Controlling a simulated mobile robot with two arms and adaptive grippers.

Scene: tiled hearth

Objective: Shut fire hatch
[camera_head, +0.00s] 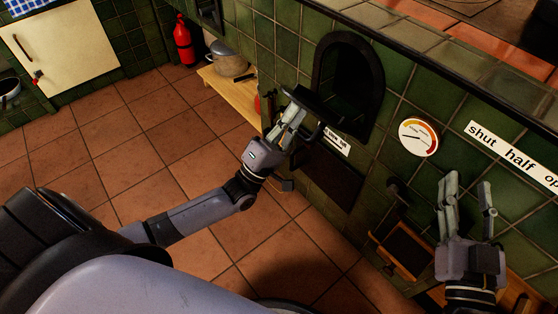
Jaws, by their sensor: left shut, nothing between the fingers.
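The fire hatch is a dark arched opening with a thick black frame (374,70) in the green tiled hearth wall. Its inside is dark. A flat black hatch door (314,104) stands swung out from the lower left of the opening, seen nearly edge-on. My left gripper (296,104) is shut and empty, its fingers beside the door's outer end; I cannot tell whether they touch it. A partly hidden white label (337,141) sits below the opening. My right gripper (468,184) is open and empty, in front of the wall at the lower right.
A round gauge (418,137) and a sign reading "shut half op" (515,155) are on the wall at right. A black handle (397,192) juts out below the gauge. A low wooden bench (228,92) with a pot (228,64) stands at left. The tiled floor is mostly clear.

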